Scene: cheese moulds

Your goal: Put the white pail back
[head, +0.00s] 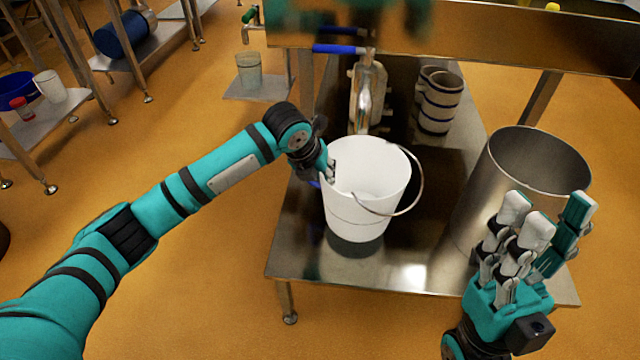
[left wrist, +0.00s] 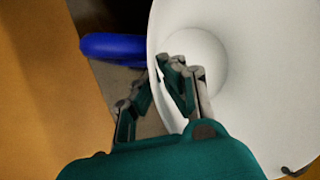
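The white pail (head: 365,205) is upright at the middle of the low steel table, with its wire handle hanging to the right. I cannot tell whether its base touches the table top. My left gripper (head: 328,170) is at the pail's left rim. In the left wrist view my left gripper (left wrist: 158,80) has fingers on both sides of the pail wall (left wrist: 245,60), closed on it. My right gripper (head: 540,225) is open and empty, fingers up, in front of the large steel pot.
A large steel pot (head: 535,160) stands right of the pail on the steel table (head: 420,275). Banded moulds (head: 439,105) and a steel vessel (head: 368,95) stand behind. A blue-handled valve (head: 335,48) is above. The table's front left is clear.

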